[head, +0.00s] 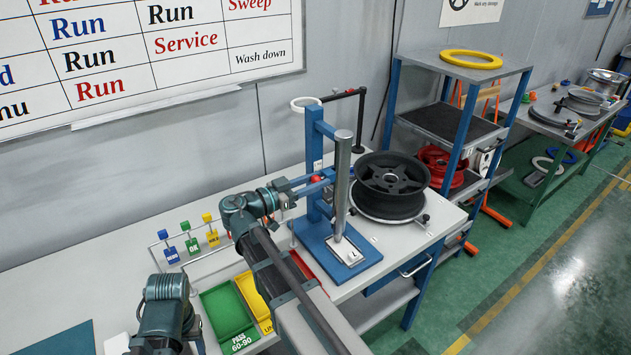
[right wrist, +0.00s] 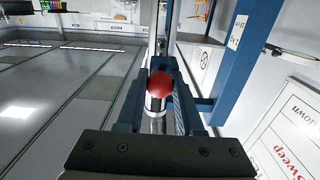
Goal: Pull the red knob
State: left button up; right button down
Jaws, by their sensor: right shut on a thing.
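The red knob (head: 316,179) is on the blue stand (head: 318,150) on the workbench, beside the upright grey post (head: 343,185). It shows as a red ball on a silver shank in the right wrist view (right wrist: 160,84). My right gripper (head: 312,184) reaches it from the left and is shut on it, with one dark blue finger on each side in the right wrist view (right wrist: 161,98). In the head view the fingers hide part of the knob. My left gripper is not in view; only a joint of my arm shows at lower left.
A dark wheel (head: 391,180) lies on a round plate just right of the post. Green (head: 226,312) and yellow (head: 250,290) bins stand below my right arm. Small coloured tags (head: 190,240) hang on a rail at left. A shelf rack (head: 455,125) stands behind right.

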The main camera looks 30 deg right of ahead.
dwell(0.5)
jog(key=shift+a, duration=0.95)
jog(key=c, duration=0.5)
grip_release()
jog(key=shift+c, duration=0.2)
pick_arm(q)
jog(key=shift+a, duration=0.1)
